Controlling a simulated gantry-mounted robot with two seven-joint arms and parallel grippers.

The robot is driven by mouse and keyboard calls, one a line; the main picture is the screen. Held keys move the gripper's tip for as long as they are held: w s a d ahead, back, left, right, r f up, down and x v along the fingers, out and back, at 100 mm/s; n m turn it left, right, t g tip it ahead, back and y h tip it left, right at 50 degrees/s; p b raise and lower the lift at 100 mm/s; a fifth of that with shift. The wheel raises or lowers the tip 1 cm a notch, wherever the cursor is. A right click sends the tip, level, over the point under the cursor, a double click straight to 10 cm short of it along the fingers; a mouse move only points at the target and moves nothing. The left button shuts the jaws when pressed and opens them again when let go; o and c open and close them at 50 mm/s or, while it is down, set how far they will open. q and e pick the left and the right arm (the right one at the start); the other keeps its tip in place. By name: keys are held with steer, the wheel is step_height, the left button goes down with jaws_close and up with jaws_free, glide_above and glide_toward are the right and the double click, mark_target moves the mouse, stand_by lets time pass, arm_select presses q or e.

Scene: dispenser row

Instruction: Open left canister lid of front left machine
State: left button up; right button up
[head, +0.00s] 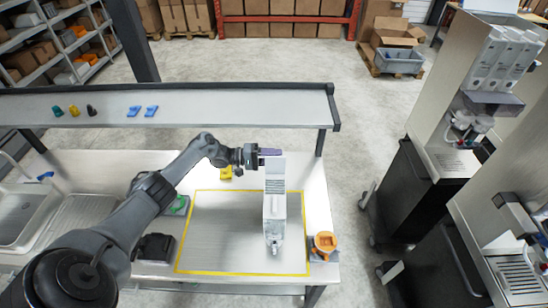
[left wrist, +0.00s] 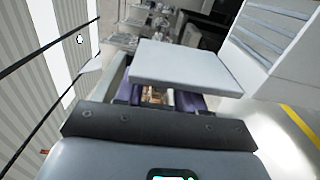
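A white canister-like unit (head: 275,205) with louvred slots near its top and a small spout at its lower end stands on the table inside the yellow outline. My left gripper (head: 270,153) is at its top end. In the left wrist view a flat white lid-like plate (left wrist: 185,68) lies across and hides the fingertips. The purple fingers of my left gripper (left wrist: 158,97) show apart below the plate. I cannot tell whether they touch it. Part of the louvred white body (left wrist: 272,35) shows at the right. My right gripper is not in view.
An orange holder (head: 325,242) stands right of the white unit. A dispenser machine with white canisters (head: 497,58) stands at the far right. A raised shelf (head: 220,106) runs behind the table. The area inside the yellow outline (head: 225,235) is mostly clear.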

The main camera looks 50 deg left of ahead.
arm_select(q)
steer(key=b+v, duration=0.2)
steer(key=v, duration=0.8)
steer(key=shift+s+a+b, duration=0.3)
steer(key=shift+b, duration=0.05)
